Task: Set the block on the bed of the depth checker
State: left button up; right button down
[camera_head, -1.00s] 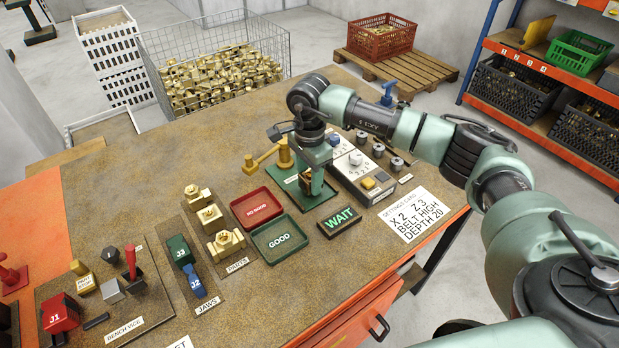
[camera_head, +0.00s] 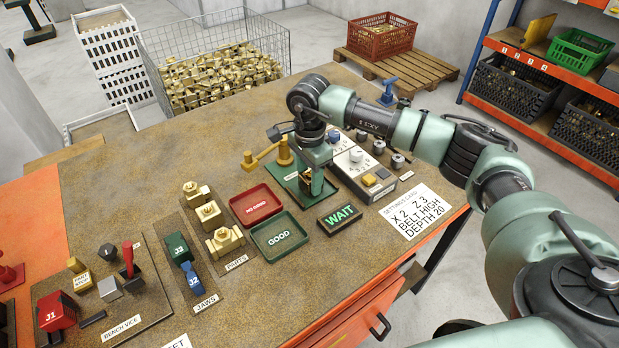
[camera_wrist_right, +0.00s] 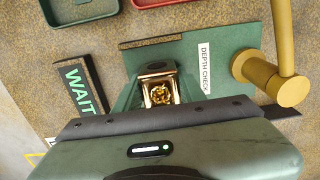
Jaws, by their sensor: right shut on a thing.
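The depth checker is a green plate (camera_head: 289,184) with a brass post and side arm (camera_head: 284,153), on the bench in the head view. In the right wrist view its plate (camera_wrist_right: 226,62) carries a DEPTH CHECK label. My right gripper (camera_head: 311,190) points down over the plate's right part and is shut on the brass block (camera_wrist_right: 159,91). The block shows a round hole in its upper face. A sliver of brass (camera_head: 305,178) shows between the fingers in the head view. Whether the block touches the bed cannot be told. My left gripper is out of view.
The red NO GOOD tray (camera_head: 256,206) and green GOOD tray (camera_head: 279,236) lie left of the checker. The WAIT sign (camera_head: 340,218) stands in front. A control box (camera_head: 366,174) with knobs stands close on the right. Several brass parts (camera_head: 222,240) lie further left.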

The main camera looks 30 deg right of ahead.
dwell(0.3)
jog(key=c, duration=0.8)
grip_release()
jog(key=shift+c, duration=0.2)
jog(key=shift+o, duration=0.4)
jog(key=o, duration=0.4)
jog(key=shift+r, duration=0.15)
jog(key=shift+r+p, duration=1.85)
jog(key=shift+r, duration=1.5)
